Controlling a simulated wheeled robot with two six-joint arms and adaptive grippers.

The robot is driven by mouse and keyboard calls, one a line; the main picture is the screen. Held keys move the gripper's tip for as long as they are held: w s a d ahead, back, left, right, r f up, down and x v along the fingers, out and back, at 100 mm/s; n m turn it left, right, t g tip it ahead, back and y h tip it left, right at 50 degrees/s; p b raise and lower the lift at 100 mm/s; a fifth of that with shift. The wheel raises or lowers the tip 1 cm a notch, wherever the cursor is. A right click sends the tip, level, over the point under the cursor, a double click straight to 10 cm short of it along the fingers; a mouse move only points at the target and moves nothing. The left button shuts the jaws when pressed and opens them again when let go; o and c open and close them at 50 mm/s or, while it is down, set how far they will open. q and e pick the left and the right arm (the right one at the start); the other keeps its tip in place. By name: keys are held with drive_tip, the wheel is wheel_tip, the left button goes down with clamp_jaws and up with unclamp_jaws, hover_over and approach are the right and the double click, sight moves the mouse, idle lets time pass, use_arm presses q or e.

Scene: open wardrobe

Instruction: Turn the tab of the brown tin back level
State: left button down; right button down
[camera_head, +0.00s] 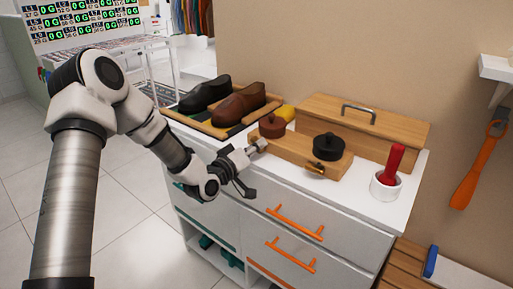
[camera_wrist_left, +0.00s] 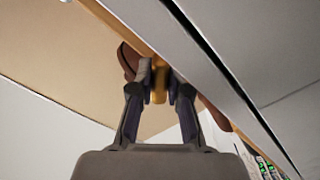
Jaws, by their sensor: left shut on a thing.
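The brown tin (camera_head: 272,126) sits in the wooden block on top of the white cabinet, left of a black tin (camera_head: 328,147). My left gripper (camera_head: 256,147) is at the front of the block, just below the brown tin. It is shut on the brown tin's tab. In the left wrist view the two fingers (camera_wrist_left: 160,88) close from both sides on the yellowish tab (camera_wrist_left: 159,82), with part of the brown tin (camera_wrist_left: 128,60) behind. The fingers hide much of the tab, so I cannot tell its exact tilt. My right gripper is not in view.
A wooden box with a grey handle (camera_head: 358,110) stands behind the block. Shoes (camera_head: 238,103) lie on a wooden tray to the left. A white cup with a red-handled tool (camera_head: 388,178) stands at right. Orange drawer handles (camera_head: 295,222) stick out below.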

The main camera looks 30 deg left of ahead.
use_arm(q)
drive_tip(key=n+b, duration=0.2)
drive_tip(key=n, duration=0.3)
drive_tip(key=shift+n+b, duration=0.85)
drive_tip(key=shift+n, duration=1.35)
drive_tip(key=shift+r, duration=0.1)
drive_tip(key=c, duration=1.1)
unclamp_jaws()
drive_tip(key=shift+d, duration=0.1)
